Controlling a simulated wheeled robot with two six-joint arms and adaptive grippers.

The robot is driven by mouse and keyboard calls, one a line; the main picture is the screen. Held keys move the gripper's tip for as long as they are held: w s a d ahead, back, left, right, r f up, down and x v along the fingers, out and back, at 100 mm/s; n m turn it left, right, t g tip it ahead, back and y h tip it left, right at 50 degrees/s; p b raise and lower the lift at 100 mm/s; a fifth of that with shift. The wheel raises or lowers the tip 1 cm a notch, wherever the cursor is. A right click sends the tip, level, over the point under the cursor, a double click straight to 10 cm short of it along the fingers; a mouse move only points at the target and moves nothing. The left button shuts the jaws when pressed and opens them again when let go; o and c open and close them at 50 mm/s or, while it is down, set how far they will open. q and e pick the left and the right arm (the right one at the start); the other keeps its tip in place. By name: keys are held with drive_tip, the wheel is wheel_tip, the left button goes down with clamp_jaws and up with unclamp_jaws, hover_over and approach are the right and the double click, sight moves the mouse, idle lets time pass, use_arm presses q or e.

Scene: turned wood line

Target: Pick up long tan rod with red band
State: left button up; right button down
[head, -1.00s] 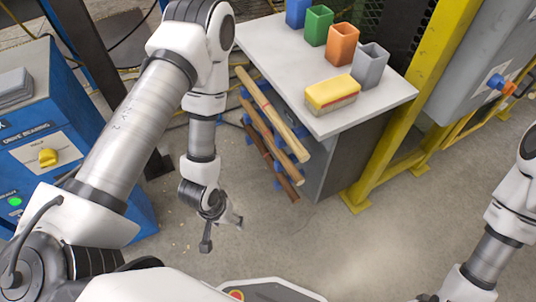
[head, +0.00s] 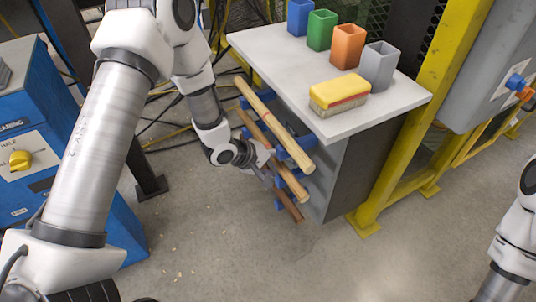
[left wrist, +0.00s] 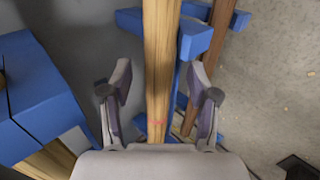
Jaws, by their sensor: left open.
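The long tan rod with red band (left wrist: 157,70) lies across blue supports. In the left wrist view it runs upright between my open fingers, with a faint red band (left wrist: 157,123) near the palm. In the head view it appears to be the middle of three sloping rods (head: 293,183), partly hidden by my left gripper (head: 268,163). My left gripper (left wrist: 160,100) is open at the rack's left side, with one finger on each side of the rod in the picture. I cannot tell whether they touch it. My right gripper is out of view.
A paler, thicker rod (head: 277,119) lies above and a darker brown rod (head: 289,206) below. The grey table (head: 270,50) above holds several coloured cups and a yellow block (head: 339,90). A blue machine (head: 80,195) stands at left.

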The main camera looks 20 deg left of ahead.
use_arm(q)
drive_tip(key=shift+w+d+f, duration=0.1)
drive_tip(key=shift+w, duration=0.05)
clamp_jaws()
